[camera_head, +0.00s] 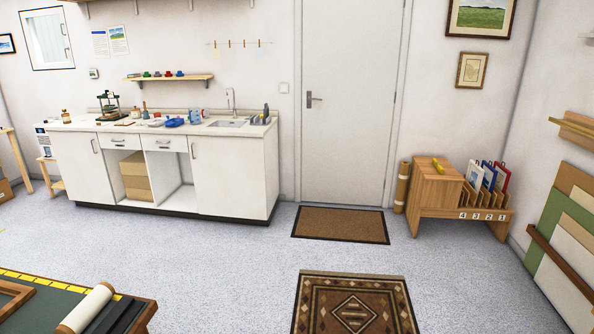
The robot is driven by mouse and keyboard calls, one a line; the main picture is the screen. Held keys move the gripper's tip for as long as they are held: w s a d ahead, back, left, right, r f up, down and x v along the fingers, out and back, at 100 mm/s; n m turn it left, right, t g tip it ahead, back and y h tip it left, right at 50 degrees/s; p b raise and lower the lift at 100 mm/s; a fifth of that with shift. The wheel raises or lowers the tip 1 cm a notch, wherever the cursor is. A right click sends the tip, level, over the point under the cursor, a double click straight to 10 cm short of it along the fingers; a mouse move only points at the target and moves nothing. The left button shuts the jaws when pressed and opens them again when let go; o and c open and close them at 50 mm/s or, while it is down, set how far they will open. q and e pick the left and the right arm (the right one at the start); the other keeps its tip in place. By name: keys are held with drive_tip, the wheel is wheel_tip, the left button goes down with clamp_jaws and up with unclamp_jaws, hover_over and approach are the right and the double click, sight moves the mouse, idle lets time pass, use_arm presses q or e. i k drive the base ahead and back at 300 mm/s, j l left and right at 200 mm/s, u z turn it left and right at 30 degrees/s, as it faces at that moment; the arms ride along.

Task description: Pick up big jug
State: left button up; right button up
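I cannot make out a big jug for certain in the head view. The long white counter (75,127) by the back wall carries several small items. Among them are a blue object (174,122), a blue and white upright item (195,116), a small brown bottle (65,116) and a dark press-like device (110,106). They are too small to tell whether one is a jug. Neither of my grippers is in view.
A sink (226,123) is set in the counter. A closed door (350,100), brown doormat (340,224) and patterned rug (354,304) lie ahead. A wooden rack (435,187) stands right. A green-topped worktable (50,312) is at near left. Grey floor between is clear.

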sight(194, 113)
drive_tip(key=i+l, duration=0.1)
drive_tip(key=i, duration=1.35)
drive_tip(key=i+l+u, duration=0.1)
drive_tip(key=i, duration=0.6)
drive_tip(key=i+j+u, duration=0.15)
drive_tip(key=i+u, duration=0.75)
drive_tip(key=i+l+u, duration=0.2)
drive_tip(key=i+u, duration=0.3)
drive_tip(key=i+j, duration=0.1)
drive_tip(key=i, duration=0.4)
drive_tip(key=i+j, duration=0.1)
drive_tip(key=i, duration=0.4)
drive_tip(key=i+j+z, duration=0.35)
drive_tip(key=i, duration=0.15)
drive_tip(key=i+j+z, duration=0.3)
drive_tip(key=i+j, duration=0.1)
drive_tip(key=i, duration=0.05)
